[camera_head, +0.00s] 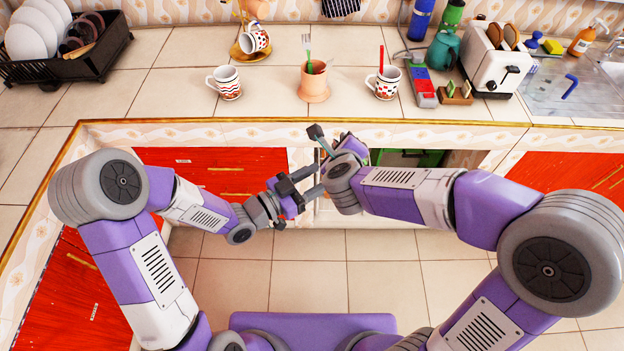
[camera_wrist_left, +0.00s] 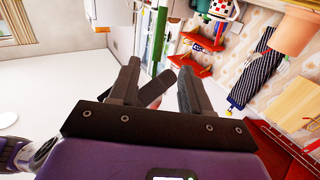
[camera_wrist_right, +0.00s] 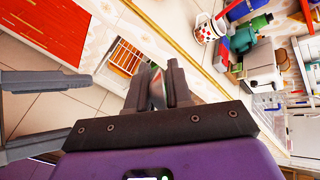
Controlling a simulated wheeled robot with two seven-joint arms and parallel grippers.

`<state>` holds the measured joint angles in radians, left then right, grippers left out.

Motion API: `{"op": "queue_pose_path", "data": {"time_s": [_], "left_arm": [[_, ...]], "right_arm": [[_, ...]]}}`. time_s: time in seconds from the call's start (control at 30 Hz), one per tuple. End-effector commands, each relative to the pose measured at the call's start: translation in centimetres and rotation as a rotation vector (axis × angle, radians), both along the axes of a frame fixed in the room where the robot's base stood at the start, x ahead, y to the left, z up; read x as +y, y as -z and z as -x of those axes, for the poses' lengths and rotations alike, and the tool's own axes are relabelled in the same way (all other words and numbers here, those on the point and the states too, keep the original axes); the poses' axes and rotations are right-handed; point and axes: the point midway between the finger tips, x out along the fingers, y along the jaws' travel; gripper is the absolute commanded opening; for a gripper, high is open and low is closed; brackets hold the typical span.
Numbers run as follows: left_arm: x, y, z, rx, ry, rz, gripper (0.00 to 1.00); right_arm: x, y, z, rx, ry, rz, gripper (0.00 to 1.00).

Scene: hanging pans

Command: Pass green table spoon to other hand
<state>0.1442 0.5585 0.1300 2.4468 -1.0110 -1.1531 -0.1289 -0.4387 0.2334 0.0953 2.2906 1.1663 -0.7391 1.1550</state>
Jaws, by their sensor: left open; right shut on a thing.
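My left gripper (camera_head: 308,180) is open and empty, just left of and below the right one. It also shows in the left wrist view (camera_wrist_left: 158,65). The spoon's bowl is not clear.
A terracotta pot (camera_head: 314,86) with utensils stands on the counter between two patterned mugs, a left one (camera_head: 228,83) and a right one (camera_head: 384,84). A toaster (camera_head: 497,68) stands at right, a dish rack (camera_head: 68,50) at left. The counter edge is just beyond my grippers.

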Motion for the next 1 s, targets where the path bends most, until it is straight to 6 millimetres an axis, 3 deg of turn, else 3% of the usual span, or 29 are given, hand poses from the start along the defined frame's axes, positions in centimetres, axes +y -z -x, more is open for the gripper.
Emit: {"op": "queue_pose_path", "data": {"time_s": [0.53,0.73,1.0], "left_arm": [[-7.8,0.1,-5.2,0.003,0.002,-0.001,0.48],[-9.2,0.1,-6.2,0.004,0.0,-0.001,0.48],[-9.4,0.1,-6.4,0.006,-0.002,-0.001,0.48]], "right_arm": [[0.0,0.0,0.0,0.0,0.0,0.0,0.0],[0.0,0.0,0.0,0.0,0.0,0.0,0.0],[0.0,0.0,0.0,0.0,0.0,0.0,0.0]]}}
